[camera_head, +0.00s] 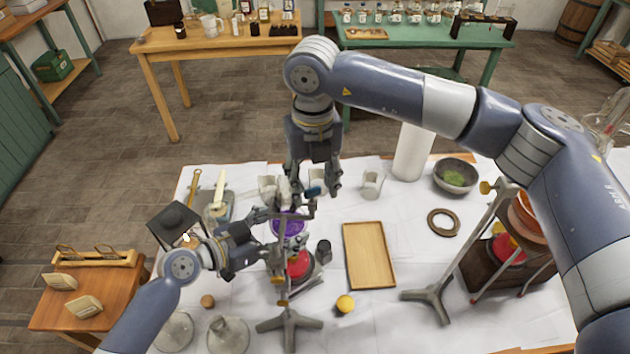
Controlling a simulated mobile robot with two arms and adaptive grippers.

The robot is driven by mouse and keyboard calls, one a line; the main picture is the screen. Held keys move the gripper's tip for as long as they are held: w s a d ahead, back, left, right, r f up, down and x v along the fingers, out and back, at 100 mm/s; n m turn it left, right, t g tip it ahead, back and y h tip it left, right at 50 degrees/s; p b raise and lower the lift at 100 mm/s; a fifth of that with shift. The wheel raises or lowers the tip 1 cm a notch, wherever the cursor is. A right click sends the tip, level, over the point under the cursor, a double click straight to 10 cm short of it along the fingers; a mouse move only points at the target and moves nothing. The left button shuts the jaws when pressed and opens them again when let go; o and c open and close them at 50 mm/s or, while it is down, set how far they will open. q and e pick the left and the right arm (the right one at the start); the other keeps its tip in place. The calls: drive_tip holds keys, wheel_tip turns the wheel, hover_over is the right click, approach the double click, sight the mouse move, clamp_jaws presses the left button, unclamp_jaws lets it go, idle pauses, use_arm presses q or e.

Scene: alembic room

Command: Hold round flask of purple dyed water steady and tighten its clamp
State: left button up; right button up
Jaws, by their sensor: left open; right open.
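The round flask of purple dyed water (289,225) is near the middle of the white-covered table, partly hidden by the stand and my grippers. A dark retort stand (289,327) rises in front of it. Its clamp (311,207) is near the flask's top, with a blue part by my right gripper. My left gripper (274,236) comes from the left, open, with its fingers beside the flask. I cannot tell whether they touch it. My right gripper (316,190) points down from above, open, around or close behind the clamp's blue part.
A red object (299,264) sits below the flask. A wooden tray (369,255), yellow ball (345,304) and small dark cup (324,250) are to the right. Another stand (436,300) is at right. Glass flasks (228,336) stand at front left.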

sight(314, 188)
use_arm(q)
drive_tip(key=shift+a, duration=0.1)
use_arm(e)
drive_tip(key=shift+r, duration=4)
use_arm(q)
drive_tip(key=o, duration=0.6)
drive_tip(key=shift+c, duration=0.2)
drive_tip(key=v, duration=1.2)
